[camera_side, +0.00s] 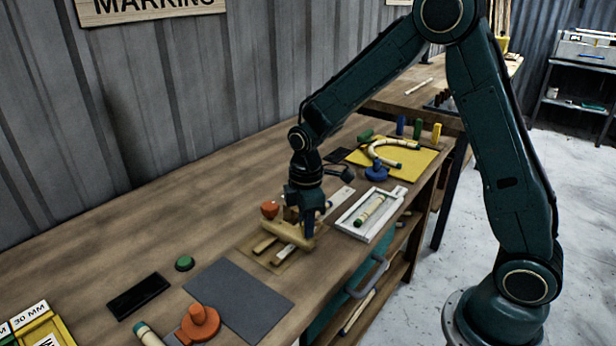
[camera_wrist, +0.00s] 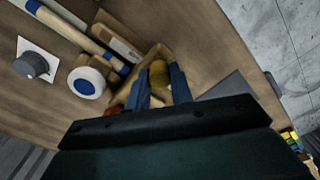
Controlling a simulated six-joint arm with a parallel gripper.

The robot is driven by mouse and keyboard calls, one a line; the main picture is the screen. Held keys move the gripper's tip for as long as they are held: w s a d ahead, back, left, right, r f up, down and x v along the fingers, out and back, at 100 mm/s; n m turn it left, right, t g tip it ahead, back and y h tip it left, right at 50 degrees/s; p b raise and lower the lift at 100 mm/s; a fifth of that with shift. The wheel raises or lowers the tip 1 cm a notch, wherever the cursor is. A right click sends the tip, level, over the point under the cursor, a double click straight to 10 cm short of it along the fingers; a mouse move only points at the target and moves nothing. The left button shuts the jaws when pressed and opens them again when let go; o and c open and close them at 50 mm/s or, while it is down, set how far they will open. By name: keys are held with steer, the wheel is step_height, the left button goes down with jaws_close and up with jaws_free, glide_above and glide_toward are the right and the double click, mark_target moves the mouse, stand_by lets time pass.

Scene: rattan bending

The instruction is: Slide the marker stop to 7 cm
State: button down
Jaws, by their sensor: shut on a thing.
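My gripper (camera_side: 302,222) points down at a light wooden fixture (camera_side: 268,228) on the bench. In the wrist view its two blue fingers (camera_wrist: 163,88) are shut on a brass-yellow rounded piece (camera_wrist: 159,73), which looks like the marker stop. Part of that piece is hidden between the fingers. The wooden fixture also shows in the wrist view (camera_wrist: 142,66), under and beside the fingers. An orange knob (camera_side: 270,208) stands at its left end in the side view. No scale marks can be read, so the stop's position in centimetres cannot be told.
A white tray (camera_side: 393,204) with a short rod (camera_side: 369,209) lies to the right. Beyond it is a yellow mat (camera_side: 415,163) with a bent rod (camera_side: 376,145) and a blue knob (camera_side: 376,172). A grey mat (camera_side: 238,297) and an orange clamp (camera_side: 199,322) lie nearer.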

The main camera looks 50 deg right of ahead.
steer(key=shift+a, duration=1.4)
steer(key=c, duration=1.2)
jaws_free()
steer(key=shift+c, duration=0.2)
steer(key=shift+r, duration=0.15)
step_height(320, 180, up, 14)
steer(key=shift+f, duration=0.2)
steer(key=s+d+r+m+t, duration=0.1)
steer(key=s+m, duration=0.4)
steer(key=s, duration=0.6)
steer(key=s+d+r+m+t, duration=0.2)
steer(key=s+r+m+t, duration=0.2)
steer(key=s, duration=0.7)
steer(key=shift+s+r+m+t, duration=0.2)
steer(key=shift+s+m+t, duration=0.1)
steer(key=shift+m, duration=0.6)
